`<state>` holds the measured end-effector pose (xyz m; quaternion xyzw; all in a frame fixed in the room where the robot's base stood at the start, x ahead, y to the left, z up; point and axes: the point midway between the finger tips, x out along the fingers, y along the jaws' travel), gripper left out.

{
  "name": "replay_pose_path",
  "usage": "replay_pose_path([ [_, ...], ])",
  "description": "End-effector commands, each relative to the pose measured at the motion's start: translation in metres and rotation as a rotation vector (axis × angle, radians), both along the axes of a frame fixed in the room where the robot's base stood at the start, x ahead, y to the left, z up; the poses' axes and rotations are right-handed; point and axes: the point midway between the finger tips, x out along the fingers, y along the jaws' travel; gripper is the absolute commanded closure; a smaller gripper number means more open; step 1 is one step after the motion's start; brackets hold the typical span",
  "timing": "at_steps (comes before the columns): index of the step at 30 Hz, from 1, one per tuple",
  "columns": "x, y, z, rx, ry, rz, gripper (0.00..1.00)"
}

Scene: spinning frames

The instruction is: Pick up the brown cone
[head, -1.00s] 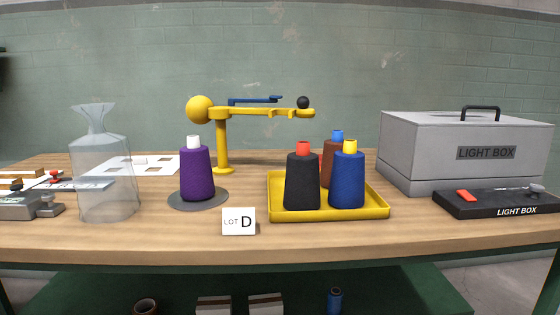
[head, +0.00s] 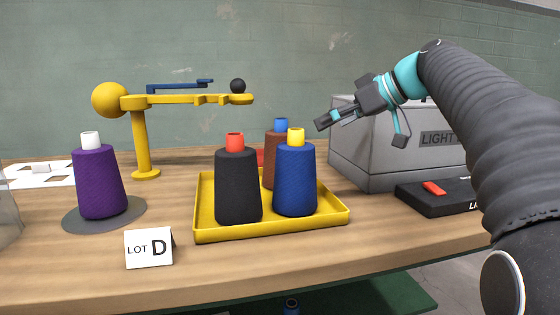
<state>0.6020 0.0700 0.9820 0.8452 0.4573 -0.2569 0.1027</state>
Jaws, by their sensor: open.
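The brown cone (head: 269,172) with a blue top stands at the back of the yellow tray (head: 338,214). It is mostly hidden behind the black cone (head: 238,190) with a red top and the blue cone (head: 295,182) with a yellow top. Its base is out of sight. My gripper (head: 358,128) is open and empty. It is above and to the right of the cones in the picture, in front of the light box, and touches none of them.
A purple cone (head: 98,182) stands on a grey disc (head: 133,213) at left. A yellow stand (head: 142,140) with a long arm rises behind. The light box (head: 360,160) and its black control unit (head: 440,198) are at right. A LOT D card (head: 149,248) stands in front.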

Motion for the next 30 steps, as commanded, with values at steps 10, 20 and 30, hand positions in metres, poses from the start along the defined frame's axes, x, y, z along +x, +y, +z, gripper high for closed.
replay_pose_path([
  [10,0.022,0.026,0.004,0.019,-0.082,0.097,0.0],
  [20,0.045,0.069,-0.023,0.018,-0.081,0.096,0.0],
  [30,0.053,0.083,-0.031,0.018,-0.082,0.091,0.0],
])
